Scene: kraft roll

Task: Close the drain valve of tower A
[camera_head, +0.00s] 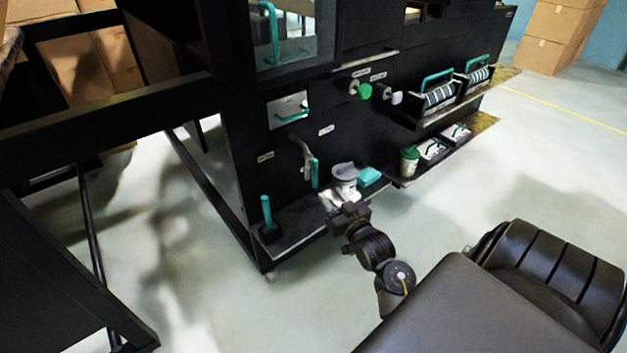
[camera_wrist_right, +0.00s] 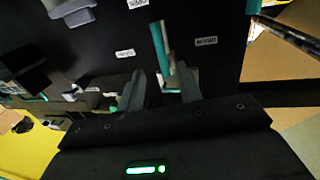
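A valve lever with a teal grip (camera_head: 315,172) hangs downward from a grey fitting on the black cabinet front, beside a small white label. Its teal grip also shows in the right wrist view (camera_wrist_right: 161,45), just beyond my fingers. My right gripper (camera_wrist_right: 158,84) is open, with its two grey fingers apart and the lever close to the right finger. I cannot tell whether they touch. In the head view my right arm reaches to just right of the lever, and its wrist hides part of the shelf. The label text is too small to read surely. My left gripper is not in view.
A green knob (camera_head: 364,91) and a grey knob (camera_head: 396,97) stick out above right. A low shelf holds a teal-handled tool (camera_head: 266,211) and a teal block (camera_head: 369,176). Trays with teal handles (camera_head: 437,80) project at right. The floor in front is clear.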

